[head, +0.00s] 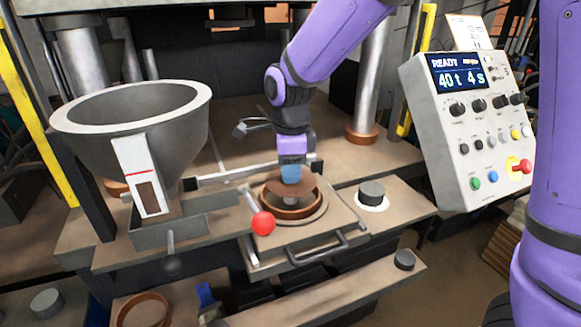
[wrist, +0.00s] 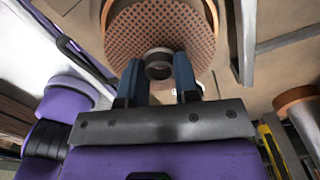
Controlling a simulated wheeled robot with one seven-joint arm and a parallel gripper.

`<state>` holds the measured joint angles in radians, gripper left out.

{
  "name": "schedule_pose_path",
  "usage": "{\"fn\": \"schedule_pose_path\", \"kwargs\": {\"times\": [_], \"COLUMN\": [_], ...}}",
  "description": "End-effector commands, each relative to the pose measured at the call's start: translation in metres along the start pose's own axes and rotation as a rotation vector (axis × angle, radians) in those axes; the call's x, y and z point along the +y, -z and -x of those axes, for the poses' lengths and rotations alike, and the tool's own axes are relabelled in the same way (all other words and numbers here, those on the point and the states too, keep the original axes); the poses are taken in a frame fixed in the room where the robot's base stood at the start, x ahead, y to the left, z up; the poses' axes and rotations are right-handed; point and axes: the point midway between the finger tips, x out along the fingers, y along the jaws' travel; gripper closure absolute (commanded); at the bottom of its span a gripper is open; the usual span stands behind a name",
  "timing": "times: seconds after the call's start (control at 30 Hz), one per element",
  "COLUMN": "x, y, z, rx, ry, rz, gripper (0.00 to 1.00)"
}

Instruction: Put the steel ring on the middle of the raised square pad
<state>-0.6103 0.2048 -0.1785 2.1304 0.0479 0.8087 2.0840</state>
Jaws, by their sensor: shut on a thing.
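My gripper (head: 291,176) points down over the round mould (head: 318,206) at the press's centre. A brown mesh disc (wrist: 160,28) shows just beyond the ring. In the head view this disc (head: 291,186) appears above the mould's opening, under my fingertips. I cannot tell whether the disc touches the ring. A flat tan block (head: 407,207) stands right of the mould; I cannot tell whether it is the raised square pad.
A dark cylinder (head: 371,193) stands on a white round on the tan block. A big grey funnel (head: 130,108) stands left. A red-knobbed lever (head: 263,223) and a dark handle (head: 318,250) are in front of the mould. A control panel (head: 470,115) is at right.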

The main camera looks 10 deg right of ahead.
Motion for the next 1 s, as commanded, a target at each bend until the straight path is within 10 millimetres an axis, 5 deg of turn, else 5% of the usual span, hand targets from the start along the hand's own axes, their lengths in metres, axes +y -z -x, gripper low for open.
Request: {"fn": "schedule_pose_path", "kwargs": {"times": [0.67,0.7,0.8,1.0], "x": [0.0002,0.0002,0.0002,0.0002], "y": [0.0001,0.0001,0.0001,0.0001], "z": [-0.0046,-0.0046,-0.0046,-0.0046], "rx": [0.0,0.0,0.0,0.0], "ry": [-0.001,-0.001,-0.001,-0.001], "rz": [0.0,0.0,0.0,0.0], "gripper": [0.96,0.66,0.43,0.41]}}
